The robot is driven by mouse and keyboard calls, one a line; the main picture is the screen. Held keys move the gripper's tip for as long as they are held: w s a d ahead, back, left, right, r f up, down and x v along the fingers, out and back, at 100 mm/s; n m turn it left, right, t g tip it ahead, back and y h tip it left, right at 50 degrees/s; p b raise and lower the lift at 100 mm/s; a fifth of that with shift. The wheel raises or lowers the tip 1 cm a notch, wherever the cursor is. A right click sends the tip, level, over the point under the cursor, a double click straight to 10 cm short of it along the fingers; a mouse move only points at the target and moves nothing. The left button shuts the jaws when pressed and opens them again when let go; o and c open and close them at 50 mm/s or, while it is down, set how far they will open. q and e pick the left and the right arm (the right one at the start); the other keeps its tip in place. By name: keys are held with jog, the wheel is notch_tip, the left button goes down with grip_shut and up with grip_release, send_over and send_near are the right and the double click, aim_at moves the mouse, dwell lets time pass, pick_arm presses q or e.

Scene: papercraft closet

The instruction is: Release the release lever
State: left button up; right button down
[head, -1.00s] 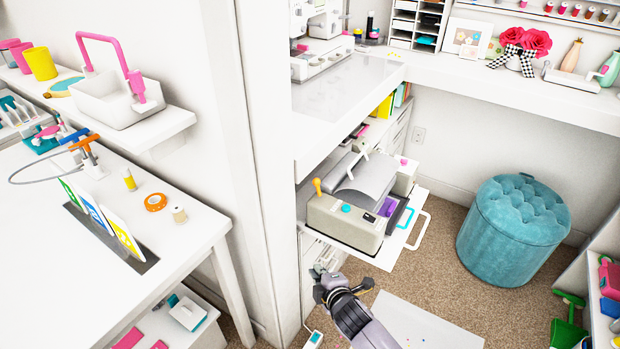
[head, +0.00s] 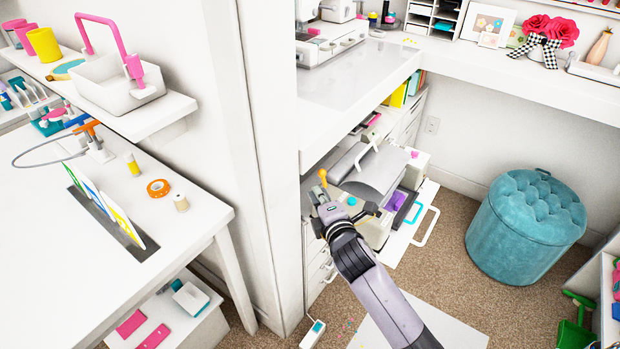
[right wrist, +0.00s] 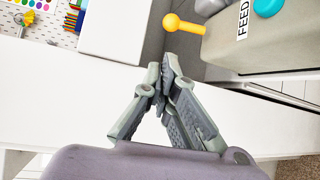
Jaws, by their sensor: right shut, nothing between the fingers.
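A beige machine (right wrist: 275,35) with a grey upper cover (head: 376,170) stands on a white pull-out shelf. A yellow-orange lever with a ball knob, which looks like the release lever (head: 323,179), sticks out from its left end. In the right wrist view the lever (right wrist: 186,25) is near the top, beside a "FEED" label and a teal button (right wrist: 267,6). My right gripper (head: 318,196) is just below the lever in the head view, shut and empty. In the right wrist view its fingertips (right wrist: 166,70) meet below the knob, apart from it. My left gripper is not in view.
The shelf with a white handle (head: 427,227) sits under a white counter (head: 365,85). A white wall post (head: 262,150) stands close to the left of my right gripper. A teal tufted stool (head: 525,225) is on the carpet at the right.

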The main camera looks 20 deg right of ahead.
aim_at(323, 179)
jog(key=w+f, duration=0.1)
jog(key=w, duration=0.6)
jog(key=shift+w+f, duration=0.2)
jog(key=shift+w, duration=0.2)
jog(key=shift+s+d+b, duration=0.1)
jog(key=shift+b, duration=0.25)
jog(key=shift+s+d+r+m+t+b, duration=0.15)
jog(key=shift+s+m+t+b, duration=0.1)
jog(key=shift+m+t+b, duration=0.2)
